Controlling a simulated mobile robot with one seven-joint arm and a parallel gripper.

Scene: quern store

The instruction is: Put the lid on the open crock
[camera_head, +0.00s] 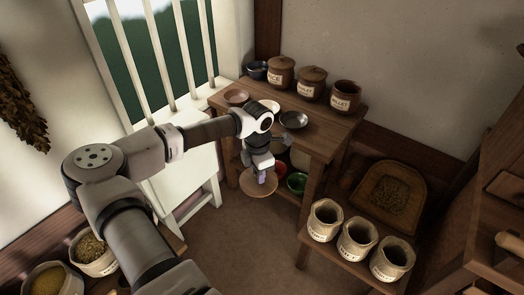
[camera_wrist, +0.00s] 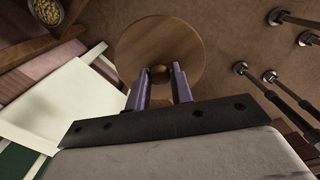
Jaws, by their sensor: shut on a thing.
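My gripper (camera_head: 261,179) is shut on the knob of a round wooden lid (camera_head: 258,184) and holds it in the air in front of the wooden table. In the wrist view the lid (camera_wrist: 160,38) shows as a brown disc, with the knob between the purple fingers of my gripper (camera_wrist: 165,80). The open crock (camera_head: 346,96), labelled like "MILLET", stands at the right end of the table's back row. Its dark mouth is uncovered. The gripper and lid are apart from it, lower and to the left.
Two lidded crocks (camera_head: 281,73) (camera_head: 312,83) and a dark bowl (camera_head: 257,70) share the back row. Shallow dishes (camera_head: 236,97) (camera_head: 293,120) lie along the table front (camera_head: 325,141). A green bowl (camera_head: 297,182) sits below. Open sacks (camera_head: 357,241) stand on a bench at lower right.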

